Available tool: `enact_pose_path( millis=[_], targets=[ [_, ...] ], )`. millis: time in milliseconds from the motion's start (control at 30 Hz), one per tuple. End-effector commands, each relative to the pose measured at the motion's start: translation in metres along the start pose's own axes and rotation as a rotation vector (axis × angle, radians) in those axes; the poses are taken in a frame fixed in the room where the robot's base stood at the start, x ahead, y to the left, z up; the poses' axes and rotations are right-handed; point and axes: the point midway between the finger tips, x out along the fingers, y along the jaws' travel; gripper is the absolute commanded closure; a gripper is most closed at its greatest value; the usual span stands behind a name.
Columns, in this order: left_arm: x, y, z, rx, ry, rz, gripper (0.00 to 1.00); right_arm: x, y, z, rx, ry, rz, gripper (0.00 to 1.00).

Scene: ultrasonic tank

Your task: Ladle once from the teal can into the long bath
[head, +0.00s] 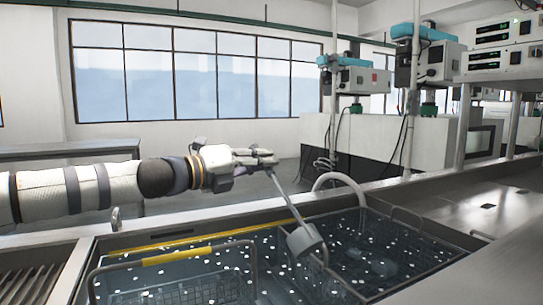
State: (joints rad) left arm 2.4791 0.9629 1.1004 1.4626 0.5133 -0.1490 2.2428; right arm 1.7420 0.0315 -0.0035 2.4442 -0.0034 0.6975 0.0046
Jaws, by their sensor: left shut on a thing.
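My left gripper (268,161) reaches in from the left and is shut on the ladle's thin handle (285,195). The handle slants down to the right, and the small grey ladle cup (304,239) hangs at its lower end. The cup shows over the long bath (215,248), a sunken tank of dark liquid dotted with white specks. I cannot tell whether the cup touches the liquid or holds any. I cannot make out the teal can in this view. My right gripper is not in view.
Wire baskets sit in the bath, one with a yellow-topped handle (190,252). A pale curved hose (340,178) arches at the bath's back edge. The metal counter (480,208) at right looks mostly clear. Teal-topped machines (350,75) stand behind.

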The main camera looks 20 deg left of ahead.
Motion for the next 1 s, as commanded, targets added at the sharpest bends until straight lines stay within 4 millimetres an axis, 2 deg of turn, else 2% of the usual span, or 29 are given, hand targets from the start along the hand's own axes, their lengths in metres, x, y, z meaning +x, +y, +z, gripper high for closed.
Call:
enact_pose_path(
  millis=[333,700,1000],
  targets=[
    [0.0,0.047,0.006,-0.293,-0.002,0.002,1.0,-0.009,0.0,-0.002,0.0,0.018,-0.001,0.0],
    [0.0,0.101,-0.013,-0.613,0.0,0.007,1.0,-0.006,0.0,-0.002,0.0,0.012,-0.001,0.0],
    [0.0,0.128,-0.03,-0.806,0.0,0.006,1.0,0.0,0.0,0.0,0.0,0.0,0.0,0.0]
  ],
)
